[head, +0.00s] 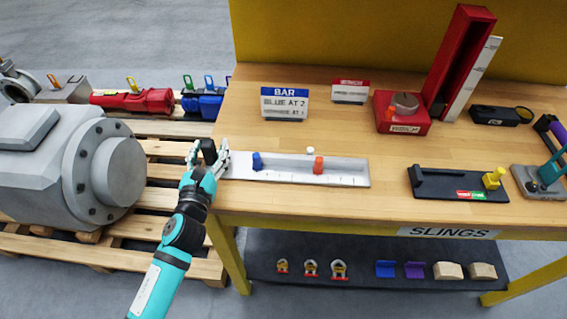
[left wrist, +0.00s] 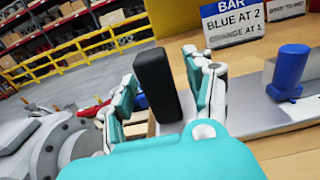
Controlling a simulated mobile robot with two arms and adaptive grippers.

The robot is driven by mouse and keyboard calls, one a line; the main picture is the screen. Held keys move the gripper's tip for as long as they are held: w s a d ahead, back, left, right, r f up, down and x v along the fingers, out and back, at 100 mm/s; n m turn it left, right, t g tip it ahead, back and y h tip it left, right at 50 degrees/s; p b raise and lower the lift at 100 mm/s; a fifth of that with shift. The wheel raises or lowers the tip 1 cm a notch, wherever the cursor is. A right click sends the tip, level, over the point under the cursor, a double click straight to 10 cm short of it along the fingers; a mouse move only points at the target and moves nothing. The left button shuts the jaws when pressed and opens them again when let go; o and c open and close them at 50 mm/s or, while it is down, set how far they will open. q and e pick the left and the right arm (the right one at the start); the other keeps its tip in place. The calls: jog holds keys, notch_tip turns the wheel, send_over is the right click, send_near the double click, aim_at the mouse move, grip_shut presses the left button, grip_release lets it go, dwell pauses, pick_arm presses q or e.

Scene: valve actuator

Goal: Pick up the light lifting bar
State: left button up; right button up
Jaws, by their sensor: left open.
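The light lifting bar (head: 342,171) lies flat near the table's front left edge, with a blue slider (head: 257,162), an orange slider (head: 318,165) and a small white knob behind. A black upright grip (head: 209,152) stands at its left end. My left gripper (head: 208,157) is open there, its fingers on both sides of the grip. The left wrist view shows the black grip (left wrist: 157,85) between the open fingers; I cannot tell whether they touch it. The blue slider (left wrist: 290,72) is to the right in that view. My right gripper is not in view.
A sign (head: 284,103) reading BAR, BLUE AT 2 stands behind the bar. A dark bar (head: 455,183) with a yellow knob lies to the right. A red winch (head: 402,112) stands farther back. A large grey valve body (head: 65,170) sits on pallets at left.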

pick_arm(q)
grip_shut()
dwell(0.3)
